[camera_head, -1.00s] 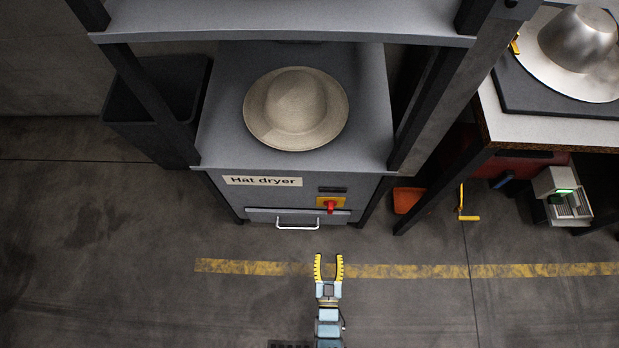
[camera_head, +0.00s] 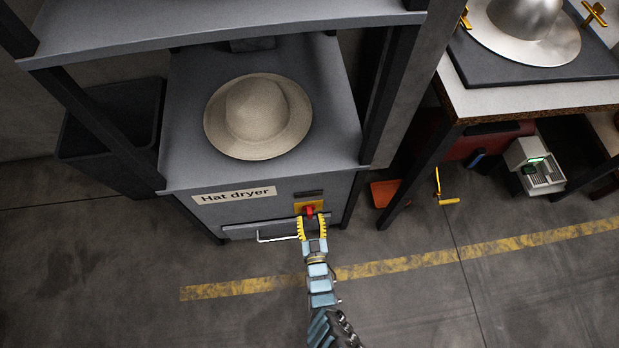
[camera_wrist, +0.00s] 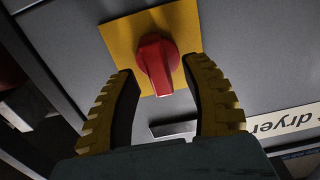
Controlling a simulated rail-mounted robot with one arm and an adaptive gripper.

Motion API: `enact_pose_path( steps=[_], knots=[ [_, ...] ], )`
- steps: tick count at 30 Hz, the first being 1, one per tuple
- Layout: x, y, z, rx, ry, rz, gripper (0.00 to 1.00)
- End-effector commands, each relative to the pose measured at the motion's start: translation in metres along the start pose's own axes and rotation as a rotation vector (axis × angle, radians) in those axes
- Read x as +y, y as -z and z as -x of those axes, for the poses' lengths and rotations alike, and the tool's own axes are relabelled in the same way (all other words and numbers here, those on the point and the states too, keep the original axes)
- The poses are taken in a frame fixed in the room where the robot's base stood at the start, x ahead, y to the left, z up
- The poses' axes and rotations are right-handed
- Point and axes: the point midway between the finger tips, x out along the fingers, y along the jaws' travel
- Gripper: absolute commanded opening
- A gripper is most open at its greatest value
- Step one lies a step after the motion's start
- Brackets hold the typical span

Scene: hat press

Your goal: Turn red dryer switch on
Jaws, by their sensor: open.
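The red dryer switch (camera_head: 309,211) is a small knob on a yellow plate (camera_head: 299,206) on the front of the grey hat dryer (camera_head: 345,190). In the wrist view the red switch (camera_wrist: 157,62) is a raised bar, pointing roughly up and down the picture, on its yellow plate (camera_wrist: 120,38). My gripper (camera_head: 312,218) is open, its yellow ribbed fingers just in front of the plate. In the wrist view my gripper (camera_wrist: 165,75) has one finger on each side of the switch, with gaps on both sides. I cannot tell the exact depth between fingertips and plate.
A drawer handle (camera_head: 278,238) sits left of the gripper, below the "Hat dryer" label (camera_head: 234,195). A felt hat (camera_head: 258,115) lies on the dryer top. A dark frame post (camera_head: 385,95) and a workbench (camera_head: 500,100) stand to the right. The floor in front is clear.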

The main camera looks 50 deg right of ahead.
Motion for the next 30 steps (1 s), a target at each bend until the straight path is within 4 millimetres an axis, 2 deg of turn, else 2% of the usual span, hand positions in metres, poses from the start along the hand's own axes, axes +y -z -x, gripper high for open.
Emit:
enact_pose_path(
  steps=[6, 17, 22, 30],
  knots=[
    [0.001, 0.0, -0.019, 0.003, -0.001, 0.001, 0.48],
    [0.001, 0.0, -0.022, 0.001, 0.0, 0.0, 0.48],
    [0.001, 0.0, -0.022, 0.001, 0.0, 0.0, 0.0],
    [0.001, 0.0, -0.022, 0.001, 0.0, 0.0, 0.0]
  ],
)
